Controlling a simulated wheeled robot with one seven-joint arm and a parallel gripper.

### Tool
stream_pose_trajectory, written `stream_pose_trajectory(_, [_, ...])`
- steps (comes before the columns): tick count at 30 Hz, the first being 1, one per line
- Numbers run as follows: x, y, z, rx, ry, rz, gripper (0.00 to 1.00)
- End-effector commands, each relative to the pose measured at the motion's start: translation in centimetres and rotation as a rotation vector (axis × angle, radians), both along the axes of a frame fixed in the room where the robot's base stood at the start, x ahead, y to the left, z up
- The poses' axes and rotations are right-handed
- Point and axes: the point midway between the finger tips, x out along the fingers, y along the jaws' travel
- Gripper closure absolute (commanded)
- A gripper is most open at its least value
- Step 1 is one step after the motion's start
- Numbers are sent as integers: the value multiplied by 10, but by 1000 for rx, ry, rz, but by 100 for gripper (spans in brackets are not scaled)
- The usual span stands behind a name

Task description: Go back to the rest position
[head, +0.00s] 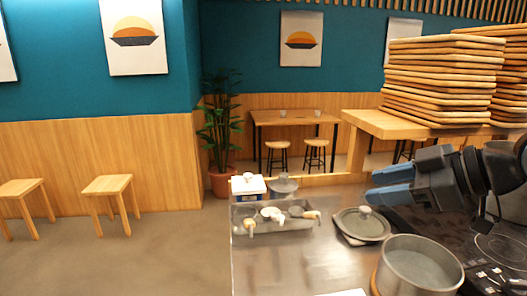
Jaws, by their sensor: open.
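My gripper (385,184) is in the right half of the head view, with its blue fingers pointing left. It is open and nothing shows between the fingers. It is in the air over the steel counter (292,255), above the grey lid (361,224) and the large pot (420,268) in the picture. My dark arm comes in from the right edge.
A grey tray (240,226) with ladles stands on the counter, in front of a white-lidded container (248,186) and a small bowl (283,187). Stacked wooden trays (440,80) rise on a wooden shelf (385,122) behind my gripper. Open floor (150,255) lies left.

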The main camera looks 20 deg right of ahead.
Motion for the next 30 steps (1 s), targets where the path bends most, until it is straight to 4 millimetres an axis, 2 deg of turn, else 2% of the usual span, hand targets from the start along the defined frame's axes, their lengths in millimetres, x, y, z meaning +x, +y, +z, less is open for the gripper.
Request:
stream_pose_trajectory(1, [9,16,2,71,-46,-12,57])
stream_pose_trajectory(3, [19,32,7,162,-107,-41,57])
stream_pose_trajectory(8, [34,62,9,366,-210,-124,57])
stream_pose_trajectory(11, [37,77,3,484,-253,-186,57])
stream_pose_trajectory(16, [32,99,-19,657,-287,-306,57])
stream_pose_trajectory(23, [4,125,-69,810,-279,-484,57])
stream_pose_trajectory(26, [-17,135,-95,841,-262,-561,57])
stream_pose_trajectory(30, [-55,148,-131,848,-232,-656,57])
